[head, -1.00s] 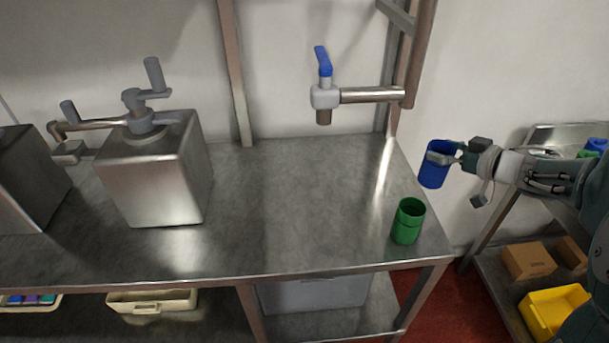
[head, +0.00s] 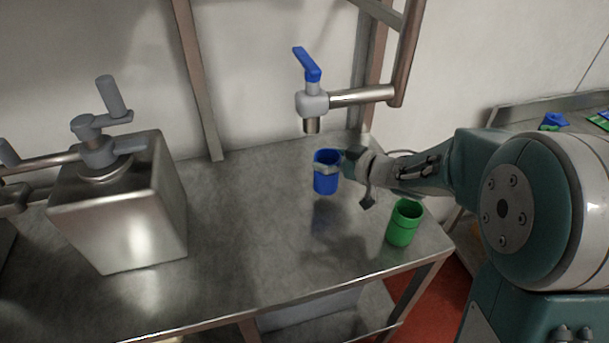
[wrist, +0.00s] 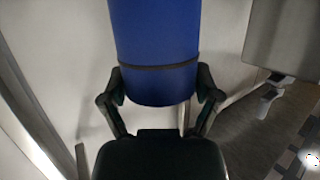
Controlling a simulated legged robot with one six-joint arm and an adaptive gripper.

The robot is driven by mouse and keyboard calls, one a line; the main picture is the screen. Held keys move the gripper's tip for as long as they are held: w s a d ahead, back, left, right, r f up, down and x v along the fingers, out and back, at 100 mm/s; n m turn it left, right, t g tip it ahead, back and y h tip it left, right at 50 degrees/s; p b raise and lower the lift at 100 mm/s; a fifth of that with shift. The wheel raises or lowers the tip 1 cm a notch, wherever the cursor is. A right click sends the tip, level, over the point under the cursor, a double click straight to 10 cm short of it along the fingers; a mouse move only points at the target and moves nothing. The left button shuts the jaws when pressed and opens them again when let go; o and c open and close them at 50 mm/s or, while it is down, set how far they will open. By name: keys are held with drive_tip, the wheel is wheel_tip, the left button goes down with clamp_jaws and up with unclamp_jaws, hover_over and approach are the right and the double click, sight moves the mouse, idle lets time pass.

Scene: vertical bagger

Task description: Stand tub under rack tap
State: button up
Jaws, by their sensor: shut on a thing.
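A blue tub (head: 326,181) is held upright above the steel table (head: 240,255), with its shadow on the top below it. My gripper (head: 332,168) is shut on the tub from the right. In the wrist view the tub (wrist: 155,40) fills the upper middle between the two fingers (wrist: 160,95). The rack tap (head: 312,103), with a blue lever and a downward spout, sticks out from the rack post behind the tub. The tub appears a little below the spout and slightly to its right; the exact depth between them is hard to tell.
A green tub (head: 404,223) stands on the table near its right edge, below my forearm in the picture. A steel box with a grey crank (head: 125,210) stands at the left. The table's middle is clear. A side shelf (head: 560,108) is at the far right.

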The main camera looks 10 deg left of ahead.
drive_tip(key=a+f, duration=0.1)
drive_tip(key=s+a+f, duration=0.2)
drive_tip(key=shift+s+a+f, duration=0.2)
drive_tip(key=shift+s+a, duration=0.05)
drive_tip(key=shift+a, duration=0.5)
drive_tip(key=shift+d, duration=0.15)
drive_tip(key=o, duration=1)
drive_tip(key=shift+d, duration=0.65)
drive_tip(key=shift+a, duration=0.45)
drive_tip(key=v, duration=1.2)
drive_tip(key=shift+d, duration=0.15)
